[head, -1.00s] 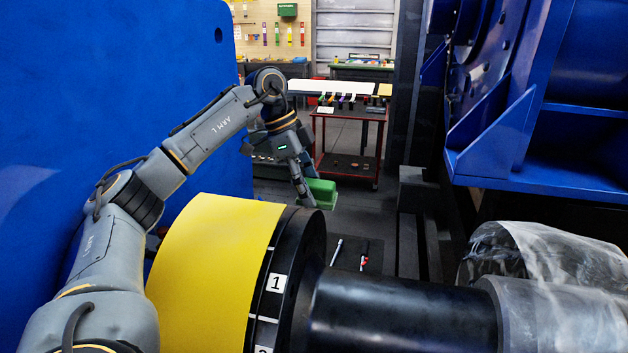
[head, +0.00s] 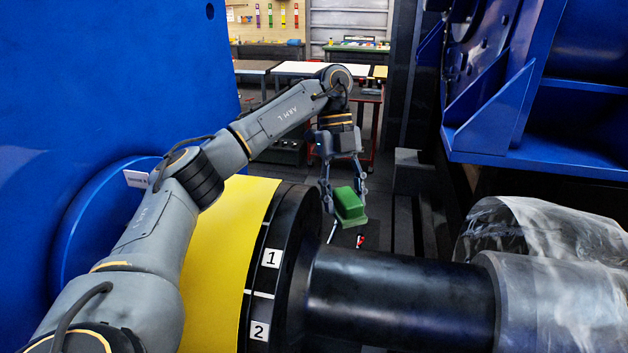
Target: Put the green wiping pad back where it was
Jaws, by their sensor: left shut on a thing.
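The green wiping pad (head: 349,205) is a small green block in the head view, just beyond the black flange of the shaft. My left gripper (head: 345,197) points down and is shut on the pad, with a finger on either side of it. The pad hangs in the air above the dark floor area, slightly tilted. My right gripper is not in view.
A yellow-covered drum with a black flange (head: 291,250) marked 1 and 2 and a black shaft (head: 400,295) fill the foreground. Tools with a red part (head: 360,241) lie below the pad. A blue housing (head: 560,160) stands right. A red cart (head: 368,122) stands behind.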

